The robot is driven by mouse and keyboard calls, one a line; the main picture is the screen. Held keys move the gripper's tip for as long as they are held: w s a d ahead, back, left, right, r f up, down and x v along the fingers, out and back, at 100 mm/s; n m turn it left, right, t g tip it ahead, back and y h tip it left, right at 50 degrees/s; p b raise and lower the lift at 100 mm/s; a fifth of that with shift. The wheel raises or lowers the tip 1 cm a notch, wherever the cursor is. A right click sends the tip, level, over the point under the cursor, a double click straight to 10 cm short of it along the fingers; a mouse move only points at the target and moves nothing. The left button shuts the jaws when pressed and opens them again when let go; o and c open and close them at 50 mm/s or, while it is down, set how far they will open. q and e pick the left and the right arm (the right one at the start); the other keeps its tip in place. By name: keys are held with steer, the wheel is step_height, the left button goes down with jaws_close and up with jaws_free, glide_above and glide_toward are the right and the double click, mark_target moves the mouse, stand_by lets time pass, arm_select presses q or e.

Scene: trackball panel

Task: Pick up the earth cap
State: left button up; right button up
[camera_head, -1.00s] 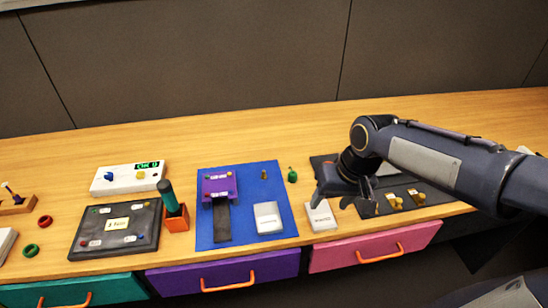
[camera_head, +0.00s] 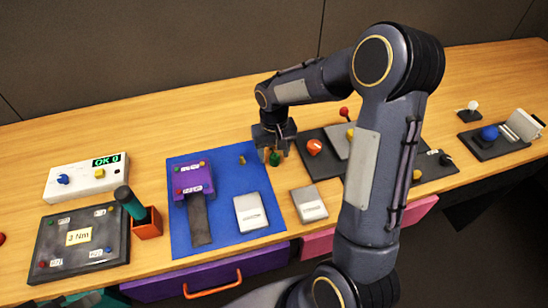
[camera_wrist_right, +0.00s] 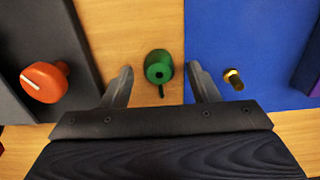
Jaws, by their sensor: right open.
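The earth cap is taken to be the small green cap (camera_wrist_right: 158,66) with a dark hole in its top and a thin green tail. It sits on the wood beside the blue mat (camera_head: 228,235). In the head view the green cap (camera_head: 275,159) shows just under my right gripper. My right gripper (camera_wrist_right: 160,85) is open, with one finger on each side of the cap and gaps between. In the head view the right gripper (camera_head: 273,150) points down at the table.
A brass bolt (camera_wrist_right: 233,79) stands on the blue mat close to one finger. An orange knob (camera_wrist_right: 44,82) on a dark panel lies on the other side. A purple device (camera_head: 193,180), white tray (camera_head: 250,212) and grey box (camera_head: 308,204) are nearby.

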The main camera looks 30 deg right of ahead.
steer(key=shift+f, duration=0.65)
steer(key=c, duration=1)
steer(key=shift+r, duration=0.15)
steer(key=shift+c, duration=0.2)
